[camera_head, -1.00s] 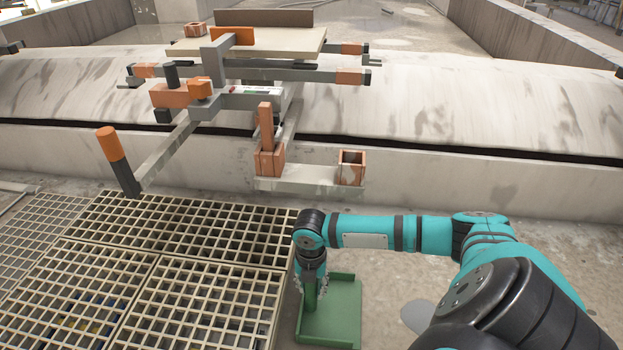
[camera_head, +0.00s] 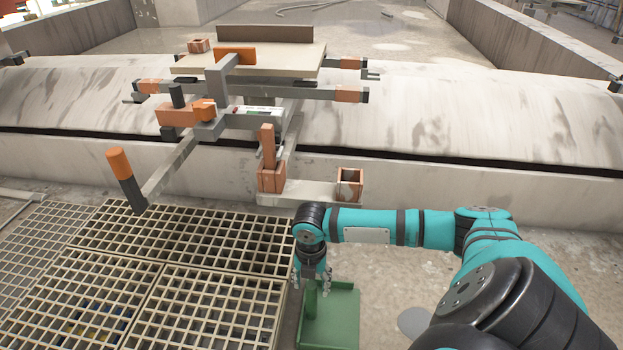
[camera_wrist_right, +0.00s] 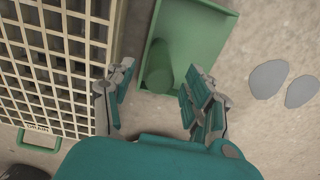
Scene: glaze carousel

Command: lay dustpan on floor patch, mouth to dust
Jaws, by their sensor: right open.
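The green dustpan (camera_head: 335,320) rests on the concrete floor beside the grating, and it also shows in the right wrist view (camera_wrist_right: 205,45). Its thick green handle (camera_wrist_right: 159,68) points up towards the wrist camera. My right gripper (camera_head: 312,280) is just above the handle. In the right wrist view its fingers (camera_wrist_right: 158,97) are spread to either side of the handle's line, with a visible gap on both sides. Two flat grey patches (camera_wrist_right: 268,79) (camera_wrist_right: 301,91), perhaps the dust, lie right of the pan. One grey patch (camera_head: 413,322) shows in the head view, partly behind my arm. My left gripper is out of view.
Beige floor grating (camera_head: 190,270) runs close along the pan's left side. A low concrete wall (camera_head: 480,190) stands behind, with a clamp rig (camera_head: 205,115) and a small brick-coloured box (camera_head: 349,185) on a ledge. Bare floor lies right of the pan.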

